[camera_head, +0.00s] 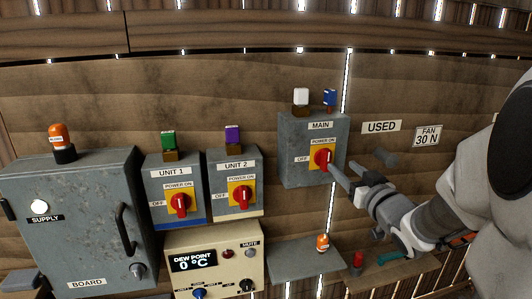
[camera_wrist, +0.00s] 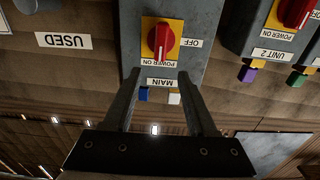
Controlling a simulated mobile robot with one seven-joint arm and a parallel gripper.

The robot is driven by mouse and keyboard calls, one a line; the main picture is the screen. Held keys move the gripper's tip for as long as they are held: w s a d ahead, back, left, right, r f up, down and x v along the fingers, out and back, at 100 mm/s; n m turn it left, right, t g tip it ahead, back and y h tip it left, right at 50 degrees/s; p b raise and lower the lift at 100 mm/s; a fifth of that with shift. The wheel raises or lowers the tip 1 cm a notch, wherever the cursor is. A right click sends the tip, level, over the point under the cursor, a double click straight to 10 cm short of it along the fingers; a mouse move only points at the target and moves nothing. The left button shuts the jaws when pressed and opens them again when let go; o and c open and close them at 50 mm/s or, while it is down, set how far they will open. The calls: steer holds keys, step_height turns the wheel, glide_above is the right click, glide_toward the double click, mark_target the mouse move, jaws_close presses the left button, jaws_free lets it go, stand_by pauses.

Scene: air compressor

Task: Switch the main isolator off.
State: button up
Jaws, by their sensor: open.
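The main isolator is a grey box (camera_head: 297,176) labelled MAIN on the wall, with a red rotary knob (camera_head: 323,160) on a yellow plate. Its handle stands roughly upright, in line with POWER ON; OFF is to its left in the head view. In the wrist view, which is upside down, the knob (camera_wrist: 161,40) shows ahead, between the lines of the two fingers. My gripper (camera_head: 343,167) is open and empty, just right of and in front of the knob. Its fingertips (camera_wrist: 159,74) appear apart from the knob, though the exact gap is hard to tell.
UNIT 1 (camera_head: 165,177) and UNIT 2 (camera_head: 221,169) boxes with similar red knobs hang left. A supply board (camera_head: 90,220) stands far left, and a dew point panel (camera_head: 213,262) is below. A grey shelf (camera_head: 290,262) holds an orange-topped item (camera_head: 322,242). White and blue tags top MAIN.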

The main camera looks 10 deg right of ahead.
mark_target(329, 154)
steer(key=w, duration=0.8)
steer(key=shift+w+a, duration=0.15)
steer(key=shift+w, duration=0.1)
jaws_close()
